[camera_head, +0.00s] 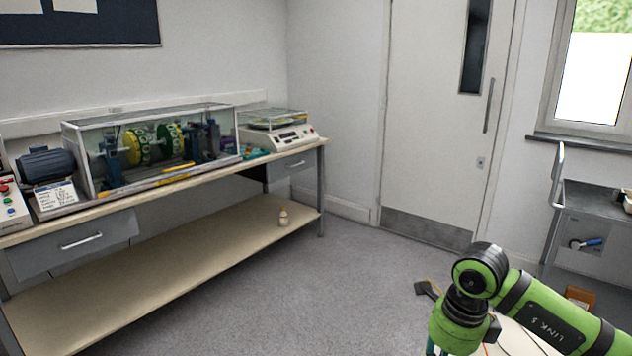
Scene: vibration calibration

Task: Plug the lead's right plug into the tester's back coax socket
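I cannot make out the lead, its right plug or the tester's back coax socket in this view. A white bench instrument (280,137) with a clear cover stands at the right end of the long bench; I cannot tell whether it is the tester. My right arm comes in from the lower right, bent downward at the wrist, and its gripper is out of view below the bottom edge. My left arm and gripper are not in view.
The long bench (110,212) runs along the left wall, with a clear-walled motor rig (165,150) and drawers. A grey trolley (592,200) stands at the right. The carpet between is mostly clear before the door (440,110).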

